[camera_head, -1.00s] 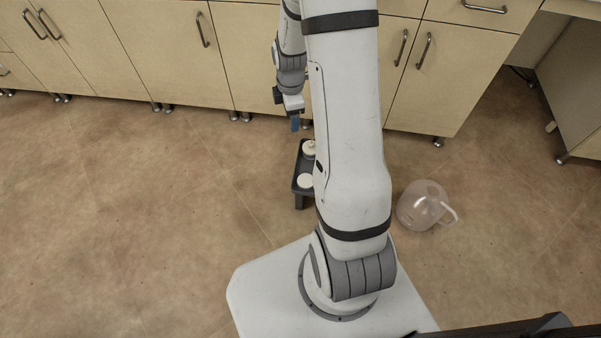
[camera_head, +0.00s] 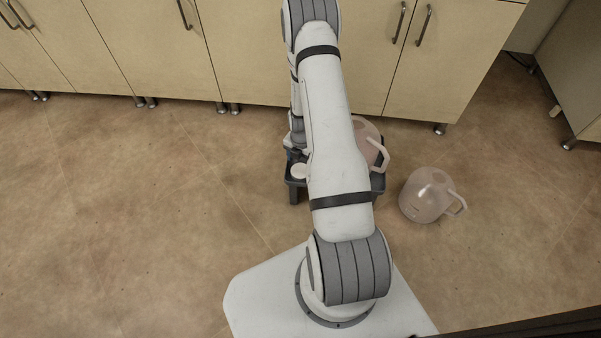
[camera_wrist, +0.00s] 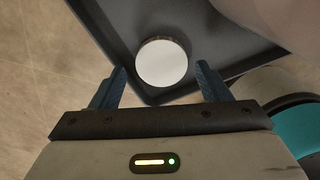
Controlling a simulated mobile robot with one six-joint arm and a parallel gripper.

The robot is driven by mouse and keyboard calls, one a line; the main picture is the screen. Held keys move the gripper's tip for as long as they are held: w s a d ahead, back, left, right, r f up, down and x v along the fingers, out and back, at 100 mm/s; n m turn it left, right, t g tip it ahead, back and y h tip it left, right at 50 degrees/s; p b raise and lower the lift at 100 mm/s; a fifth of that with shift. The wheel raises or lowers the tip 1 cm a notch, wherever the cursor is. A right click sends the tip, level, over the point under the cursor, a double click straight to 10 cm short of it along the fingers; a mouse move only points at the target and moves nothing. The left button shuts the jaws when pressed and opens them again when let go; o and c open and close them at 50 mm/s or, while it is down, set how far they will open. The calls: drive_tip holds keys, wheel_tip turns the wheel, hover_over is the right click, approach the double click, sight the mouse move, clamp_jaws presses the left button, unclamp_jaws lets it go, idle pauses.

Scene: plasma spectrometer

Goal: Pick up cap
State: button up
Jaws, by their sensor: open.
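The cap is a white round disc (camera_wrist: 162,62) lying on a dark grey tray (camera_wrist: 128,20) in the wrist view. In the head view, a white disc (camera_head: 299,171) shows at the left end of the low dark tray stand (camera_head: 295,184). My gripper (camera_wrist: 162,68) is open, with its two blue fingers apart on either side of the cap's near edge. No contact shows, and I cannot tell the height gap. In the head view my gripper (camera_head: 293,156) is small and partly hidden by my arm.
A translucent pinkish jug (camera_head: 367,146) stands on the tray's right part, close to my arm. Another clear jug (camera_head: 424,195) with a handle is on the floor to the right. Wooden cabinets (camera_head: 255,50) line the back. The floor at left is clear.

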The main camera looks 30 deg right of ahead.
sight(301, 169)
wheel_tip(301, 169, down, 4)
drive_tip(key=shift+s+f+b, duration=0.15)
drive_tip(key=shift+b, duration=0.7)
drive_tip(key=c, duration=0.7)
